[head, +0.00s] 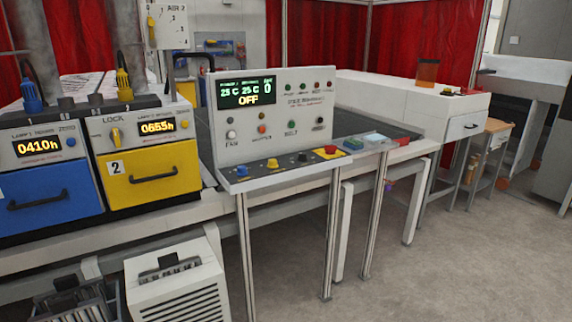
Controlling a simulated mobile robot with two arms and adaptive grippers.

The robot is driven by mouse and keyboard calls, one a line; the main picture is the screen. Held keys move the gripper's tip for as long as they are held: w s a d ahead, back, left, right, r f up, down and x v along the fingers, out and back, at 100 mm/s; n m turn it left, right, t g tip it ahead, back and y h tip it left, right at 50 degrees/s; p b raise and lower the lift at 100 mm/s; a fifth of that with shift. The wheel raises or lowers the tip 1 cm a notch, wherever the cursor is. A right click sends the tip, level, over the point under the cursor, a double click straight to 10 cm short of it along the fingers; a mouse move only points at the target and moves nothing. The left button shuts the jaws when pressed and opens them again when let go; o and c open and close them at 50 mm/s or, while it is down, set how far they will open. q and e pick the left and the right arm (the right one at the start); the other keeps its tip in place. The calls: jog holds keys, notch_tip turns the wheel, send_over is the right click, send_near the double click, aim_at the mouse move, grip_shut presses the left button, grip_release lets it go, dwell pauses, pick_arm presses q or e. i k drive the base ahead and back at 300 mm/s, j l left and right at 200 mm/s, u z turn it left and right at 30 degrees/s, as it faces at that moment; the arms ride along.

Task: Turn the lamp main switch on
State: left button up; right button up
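A blue lamp unit (49,197) and a yellow lamp unit (152,172) stand side by side at the left. Their displays read 0410h and 0655h. The yellow unit has a yellow knob (116,136) under the word LOCK. A grey control console (222,147) stands right of them; its display (246,92) shows 25 C twice and OFF. I cannot read which is the lamp main switch. Neither gripper is in view.
A white slatted box (178,283) stands on the floor below the yellow unit. Console legs and a white bench frame rise from the floor. A white cabinet (420,102) and a small wooden table (497,126) stand farther right. The grey floor (470,260) at front right is clear.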

aim_at(330, 149)
jog(key=i+l+u, duration=0.25)
jog(key=i+l, duration=0.35)
jog(key=i+l+u, duration=0.25)
jog(key=i+l, duration=0.3)
jog(key=l, duration=0.15)
